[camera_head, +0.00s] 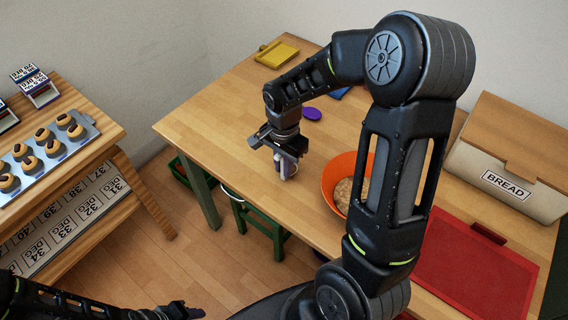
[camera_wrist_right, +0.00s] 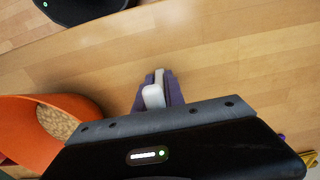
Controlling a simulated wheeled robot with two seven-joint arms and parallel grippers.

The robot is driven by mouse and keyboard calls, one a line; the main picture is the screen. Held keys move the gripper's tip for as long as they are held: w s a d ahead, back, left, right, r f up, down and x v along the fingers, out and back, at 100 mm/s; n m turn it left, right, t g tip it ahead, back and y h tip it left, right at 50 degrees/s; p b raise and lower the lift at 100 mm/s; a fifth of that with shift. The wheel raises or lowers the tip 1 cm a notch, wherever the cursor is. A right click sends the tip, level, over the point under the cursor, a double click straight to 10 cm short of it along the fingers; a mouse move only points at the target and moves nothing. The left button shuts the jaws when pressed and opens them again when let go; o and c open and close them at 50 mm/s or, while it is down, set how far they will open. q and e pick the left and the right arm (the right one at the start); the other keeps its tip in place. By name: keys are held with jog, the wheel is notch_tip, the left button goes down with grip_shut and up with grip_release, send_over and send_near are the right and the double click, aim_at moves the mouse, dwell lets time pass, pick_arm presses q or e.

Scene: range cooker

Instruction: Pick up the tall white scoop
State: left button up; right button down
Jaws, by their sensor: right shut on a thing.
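The white scoop (camera_head: 288,170) is in the jaws of my right gripper (camera_head: 286,164), over the wooden table left of the orange bowl. In the right wrist view, a pale white part of the scoop (camera_wrist_right: 153,96) shows between the purplish fingers of the right gripper (camera_wrist_right: 157,93), which is shut on it. Most of the scoop is hidden by the gripper, and I cannot tell whether it touches the table. My left gripper (camera_head: 182,312) is at the bottom edge of the head view, away from the table; its jaws are unclear.
The orange bowl (camera_head: 338,172) with brown contents stands right of my right gripper; it also shows in the wrist view (camera_wrist_right: 30,125). A bread box (camera_head: 510,165), a red board (camera_head: 475,270), a purple disc (camera_head: 312,114) and a yellow item (camera_head: 277,54) are on the table (camera_head: 215,120).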

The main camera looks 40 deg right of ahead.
notch_tip(320, 180, up, 10)
jog(key=shift+r, duration=0.1)
dwell(0.6)
dwell(0.8)
jog(key=shift+n, duration=0.7)
jog(key=w+a+f+n, duration=0.2)
jog(key=w+a+n, duration=0.8)
jog(key=a+n, duration=0.2)
jog(key=shift+w+a+f+n, duration=0.15)
jog(key=shift+w+f+n, duration=0.1)
jog(key=shift+n, duration=0.35)
